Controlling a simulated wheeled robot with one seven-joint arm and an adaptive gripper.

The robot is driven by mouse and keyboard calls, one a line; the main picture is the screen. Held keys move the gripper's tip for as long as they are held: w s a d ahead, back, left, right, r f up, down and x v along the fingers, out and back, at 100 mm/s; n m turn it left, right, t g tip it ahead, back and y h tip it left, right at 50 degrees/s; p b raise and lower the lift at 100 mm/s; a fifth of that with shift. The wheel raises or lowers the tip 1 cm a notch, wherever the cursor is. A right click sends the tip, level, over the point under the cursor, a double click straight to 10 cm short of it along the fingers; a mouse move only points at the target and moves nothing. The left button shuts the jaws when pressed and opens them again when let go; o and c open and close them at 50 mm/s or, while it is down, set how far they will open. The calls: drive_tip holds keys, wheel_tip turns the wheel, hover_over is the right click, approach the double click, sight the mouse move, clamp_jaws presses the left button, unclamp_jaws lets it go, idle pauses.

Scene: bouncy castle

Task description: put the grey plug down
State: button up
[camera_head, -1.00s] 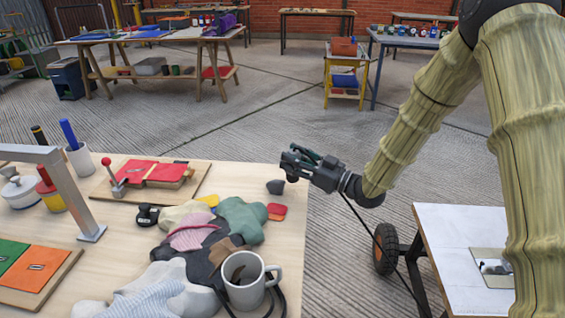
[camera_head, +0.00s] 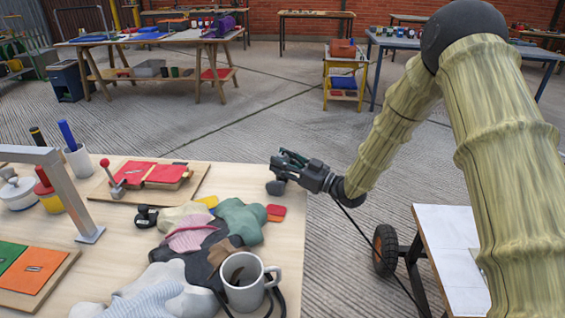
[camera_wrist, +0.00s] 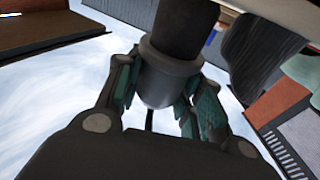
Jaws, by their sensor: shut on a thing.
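The grey plug (camera_head: 275,188) is at the right part of the wooden table, close to its edge. In the wrist view the plug (camera_wrist: 170,75) is a dark shaft with a wider grey collar, held between the teal-lined fingers. My gripper (camera_head: 276,174) reaches in from the right and is shut on the plug. In the head view the plug is at or just above the tabletop (camera_head: 255,172); I cannot tell whether it touches. The fingers partly hide the plug's sides in the wrist view.
A heap of cloths (camera_head: 195,235) lies left of and nearer than the plug, with a grey mug (camera_head: 245,285) in front. Small red and orange pads (camera_head: 276,211) lie close by. A board with red plates (camera_head: 160,175) is further left. Bare tabletop surrounds the plug.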

drive_tip(key=shift+f, duration=0.15)
drive_tip(key=o, duration=1.1)
drive_tip(key=shift+d, duration=0.1)
